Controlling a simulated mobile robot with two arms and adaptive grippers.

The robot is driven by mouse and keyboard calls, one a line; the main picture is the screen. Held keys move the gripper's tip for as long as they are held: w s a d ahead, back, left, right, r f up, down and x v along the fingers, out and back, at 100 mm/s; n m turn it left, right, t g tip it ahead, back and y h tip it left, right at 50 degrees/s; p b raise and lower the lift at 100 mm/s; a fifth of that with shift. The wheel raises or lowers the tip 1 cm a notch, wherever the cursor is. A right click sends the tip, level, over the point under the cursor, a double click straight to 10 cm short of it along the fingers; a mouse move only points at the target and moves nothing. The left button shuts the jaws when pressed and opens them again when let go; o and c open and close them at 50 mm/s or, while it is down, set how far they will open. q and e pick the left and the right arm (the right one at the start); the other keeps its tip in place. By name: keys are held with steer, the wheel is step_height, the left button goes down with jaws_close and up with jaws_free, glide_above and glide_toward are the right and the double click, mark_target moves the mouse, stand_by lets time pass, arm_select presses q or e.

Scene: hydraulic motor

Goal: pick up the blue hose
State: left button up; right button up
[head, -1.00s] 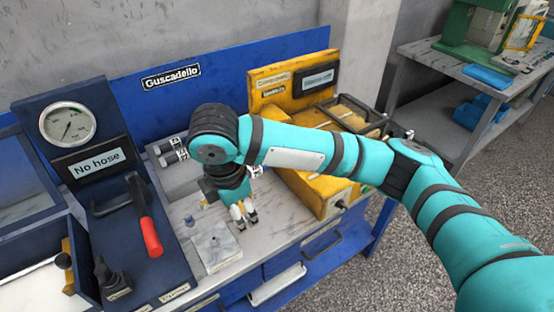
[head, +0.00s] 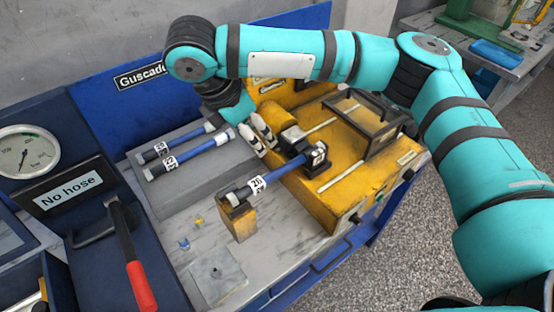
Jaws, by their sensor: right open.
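Three blue hoses with black and silver end fittings and white number tags show in the head view. Two lie side by side on a grey block: a rear hose (head: 186,139) and a front hose (head: 198,149). A third hose (head: 281,174), tagged 26, spans from a small yellow stand (head: 238,219) to a black fitting on the yellow machine (head: 350,190). My right gripper (head: 258,136) is open, its white fingertips pointing down just right of the front hose's right end and behind the third hose. Contact cannot be told. My left gripper is out of view.
A gauge panel with a "No hose" display (head: 69,190) and a red-handled lever (head: 138,285) stand at left. My right arm crosses the top right. The worktop front is mostly clear.

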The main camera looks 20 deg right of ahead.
steer(key=p, duration=0.1)
glide_toward(280, 168)
steer(key=shift+s+d+f, duration=0.25)
steer(key=shift+d+f, duration=0.05)
steer(key=shift+f, duration=0.05)
steer(key=x, duration=0.3)
steer(key=shift+w+a, duration=0.1)
steer(key=shift+p+x, duration=0.35)
steer(key=shift+x, duration=0.45)
steer(key=p+x, duration=0.1)
steer(key=x, duration=0.2)
steer(key=shift+w+f, duration=0.15)
steer(key=shift+f, duration=0.15)
steer(key=shift+d+f, duration=0.25)
steer(key=shift+f, duration=0.05)
steer(key=c, duration=0.9)
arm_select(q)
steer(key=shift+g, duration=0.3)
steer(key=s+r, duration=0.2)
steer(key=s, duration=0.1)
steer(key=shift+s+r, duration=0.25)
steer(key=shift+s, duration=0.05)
arm_select(e)
jaws_close()
steer(key=shift+w, duration=0.1)
